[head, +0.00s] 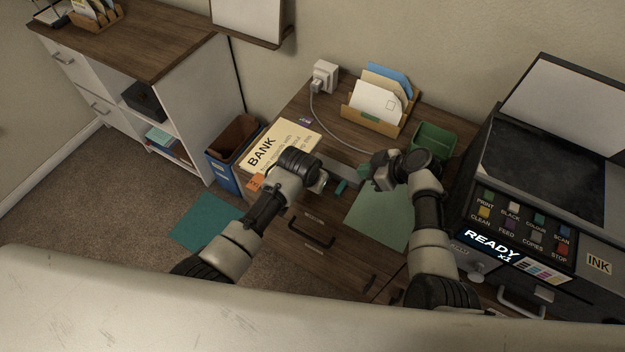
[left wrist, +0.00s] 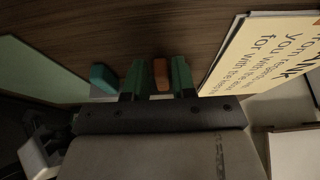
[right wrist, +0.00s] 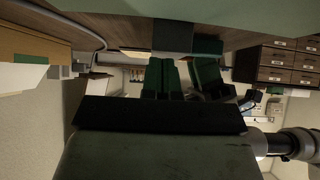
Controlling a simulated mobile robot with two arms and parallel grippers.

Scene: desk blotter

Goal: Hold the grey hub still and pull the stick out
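The grey hub (head: 347,171) lies on the desk between my two grippers, partly hidden by them. In the right wrist view a dark block (right wrist: 172,38), probably the hub in shade, is just beyond the fingertips. My right gripper (head: 368,178) is at the hub's right end. Its green fingers (right wrist: 162,78) look closed together with nothing visible between them; contact with the hub is unclear. My left gripper (head: 324,183) is at the hub's left side. Its fingers (left wrist: 158,75) are apart, with an orange stick (left wrist: 161,74) between them. A teal stick (head: 341,187) is beside them, also in the left wrist view (left wrist: 103,78).
The BANK letter (head: 298,137) lies to the left, and a green sheet (head: 378,217) in front. A letter rack (head: 379,116) and green tray (head: 434,138) stand behind. A cable (head: 325,122) runs from the wall plug. The printer (head: 540,160) bounds the right side.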

